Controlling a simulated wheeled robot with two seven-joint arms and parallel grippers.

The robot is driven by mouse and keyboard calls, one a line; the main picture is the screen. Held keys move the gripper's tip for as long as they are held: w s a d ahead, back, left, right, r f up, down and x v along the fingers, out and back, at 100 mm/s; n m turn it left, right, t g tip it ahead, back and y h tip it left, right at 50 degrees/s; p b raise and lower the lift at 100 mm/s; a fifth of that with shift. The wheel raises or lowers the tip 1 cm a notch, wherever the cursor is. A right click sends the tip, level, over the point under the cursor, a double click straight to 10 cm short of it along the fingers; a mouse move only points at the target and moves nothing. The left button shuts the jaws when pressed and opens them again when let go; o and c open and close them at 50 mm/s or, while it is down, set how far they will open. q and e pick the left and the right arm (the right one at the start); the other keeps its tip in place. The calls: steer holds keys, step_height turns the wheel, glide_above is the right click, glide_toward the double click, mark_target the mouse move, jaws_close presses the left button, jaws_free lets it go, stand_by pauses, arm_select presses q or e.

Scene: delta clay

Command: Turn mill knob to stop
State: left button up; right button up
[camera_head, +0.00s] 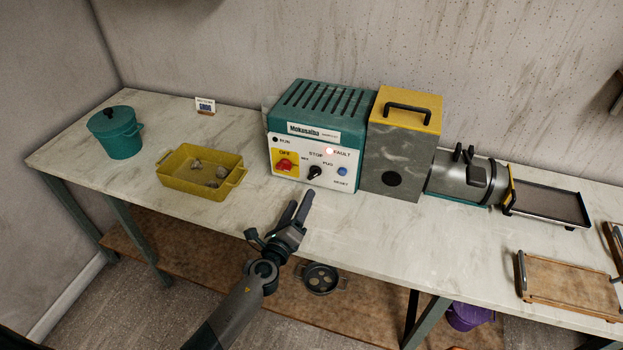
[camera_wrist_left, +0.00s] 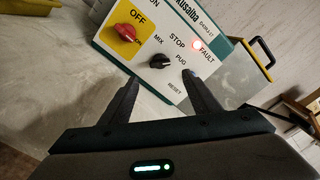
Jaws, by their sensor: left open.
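The mill (camera_head: 311,131) is a teal and white machine on the table, with a front panel. Its black mill knob (camera_head: 315,172) sits between the labels MIX, STOP and PUG; it also shows in the left wrist view (camera_wrist_left: 159,61). A red switch on a yellow OFF plate (camera_head: 285,165) is left of the knob. The red FAULT lamp (camera_head: 329,151) glows. My left gripper (camera_head: 299,204) is open and empty in front of the panel, below and apart from the knob. In the left wrist view its fingers (camera_wrist_left: 160,93) point toward the panel. My right gripper is not in view.
A yellow tray (camera_head: 191,190) with several lumps and a teal lidded pot (camera_head: 117,141) stand left of the mill. A grey box with a yellow top (camera_head: 409,98) adjoins its right side. A wooden tray (camera_head: 572,288) lies front right. The table before the panel is clear.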

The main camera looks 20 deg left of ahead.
mark_target(313, 177)
arm_select(q)
steer(key=w, duration=0.5)
steer(key=w+b, duration=0.1)
steer(key=w, duration=0.4)
steer(key=shift+w+d, duration=0.2)
steer(key=shift+w, duration=0.15)
steer(key=c, duration=1.1)
